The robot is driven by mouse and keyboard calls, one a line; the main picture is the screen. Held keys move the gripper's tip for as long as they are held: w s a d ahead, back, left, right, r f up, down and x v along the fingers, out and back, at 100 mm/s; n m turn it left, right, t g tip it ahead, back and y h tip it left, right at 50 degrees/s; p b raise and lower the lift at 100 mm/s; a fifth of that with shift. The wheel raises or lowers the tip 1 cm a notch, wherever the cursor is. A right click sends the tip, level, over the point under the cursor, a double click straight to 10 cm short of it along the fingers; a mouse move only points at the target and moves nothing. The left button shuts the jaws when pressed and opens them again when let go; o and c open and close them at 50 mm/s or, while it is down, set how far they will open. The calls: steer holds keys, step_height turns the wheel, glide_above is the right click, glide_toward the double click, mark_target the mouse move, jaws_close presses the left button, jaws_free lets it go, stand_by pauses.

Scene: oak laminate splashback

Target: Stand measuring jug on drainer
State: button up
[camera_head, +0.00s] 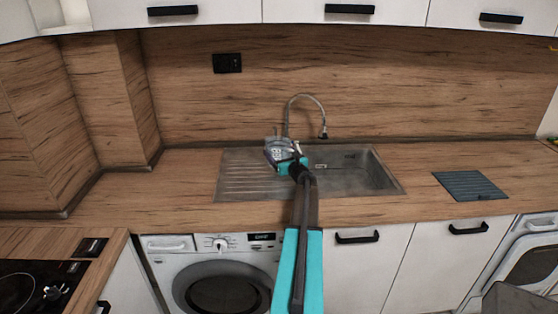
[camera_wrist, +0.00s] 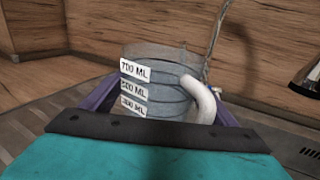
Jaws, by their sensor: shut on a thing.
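The measuring jug (camera_wrist: 160,75) is a clear grey-blue vessel with white labels reading 700, 500 and 300 ML and a white curved handle at its right. In the head view the jug (camera_head: 276,152) is small, at the right end of the ribbed drainer (camera_head: 245,183), left of the sink bowl. My gripper (camera_wrist: 155,108) is shut on the jug, with a purple finger on each side of it. The jug looks close to upright. Its base is hidden, so I cannot tell whether it touches the drainer. The drainer's ribs also show in the wrist view (camera_wrist: 25,120).
The sink bowl (camera_head: 350,172) is right of the drainer, with a curved tap (camera_head: 306,97) behind. A dark ribbed mat (camera_head: 469,185) lies on the right worktop. A hob (camera_head: 35,288) is at lower left. The worktop left of the drainer (camera_head: 150,190) is clear.

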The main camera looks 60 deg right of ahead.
steer(key=shift+f+p, duration=0.7)
steer(key=shift+f, duration=1)
steer(key=shift+f, duration=0.15)
steer(key=o, duration=1.1)
steer(key=shift+o, duration=0.2)
steer(key=shift+b+v, duration=1.55)
steer(key=shift+v, duration=3.2)
steer(key=shift+b+v, duration=0.3)
steer(key=shift+v, duration=0.85)
steer(key=shift+s, duration=0.1)
